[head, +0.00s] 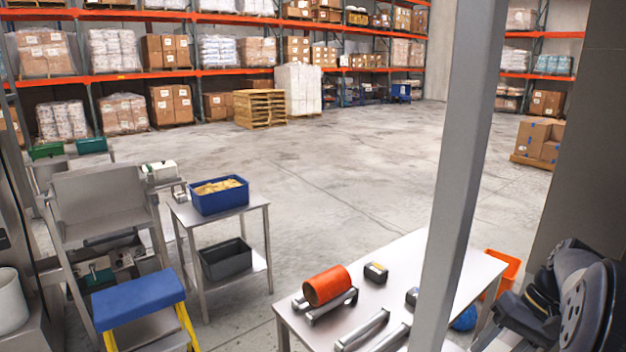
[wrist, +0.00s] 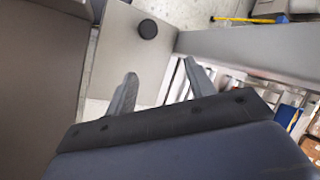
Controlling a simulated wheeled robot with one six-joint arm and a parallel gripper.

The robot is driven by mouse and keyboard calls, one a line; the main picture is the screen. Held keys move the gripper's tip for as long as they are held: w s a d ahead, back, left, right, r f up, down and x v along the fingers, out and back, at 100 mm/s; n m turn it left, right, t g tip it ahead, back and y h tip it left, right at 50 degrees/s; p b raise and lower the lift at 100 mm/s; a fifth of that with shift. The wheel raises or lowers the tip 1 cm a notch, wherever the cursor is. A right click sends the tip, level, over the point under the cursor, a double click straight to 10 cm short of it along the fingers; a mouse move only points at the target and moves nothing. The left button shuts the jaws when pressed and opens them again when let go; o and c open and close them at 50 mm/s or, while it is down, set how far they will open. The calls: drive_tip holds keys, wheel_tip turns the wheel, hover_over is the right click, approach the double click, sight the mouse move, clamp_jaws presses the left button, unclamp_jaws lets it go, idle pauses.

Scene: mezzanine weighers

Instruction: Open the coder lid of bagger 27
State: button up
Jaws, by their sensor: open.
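No number 27 can be read in either view, and I cannot tell which part is the coder lid. A grey steel machine with a wide hopper (head: 103,200) stands at the left of the head view, with small fittings below it. In the wrist view, my gripper (wrist: 160,70) is open, its two grey fingers apart with nothing between them. Beyond the fingers is a flat grey panel (wrist: 118,60) with a round black knob-like piece (wrist: 147,29), apart from the fingers. The fingertips cannot be made out in the head view.
A blue step stool (head: 138,295) stands front left. A steel stand (head: 240,212) carries a blue bin (head: 219,196) and, below, a black bin (head: 226,260). A white table (head: 400,270) holds an orange roll (head: 326,285). A grey post (head: 462,170) crosses the view. The middle floor is clear.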

drive_tip(key=shift+w+d+r+g+y, duration=0.35)
drive_tip(key=shift+w+d+y, duration=0.15)
drive_tip(key=shift+d, duration=0.1)
drive_tip(key=shift+w+d+r+g+y, duration=0.35)
drive_tip(key=shift+w+d+y, duration=0.15)
drive_tip(key=shift+d, duration=0.1)
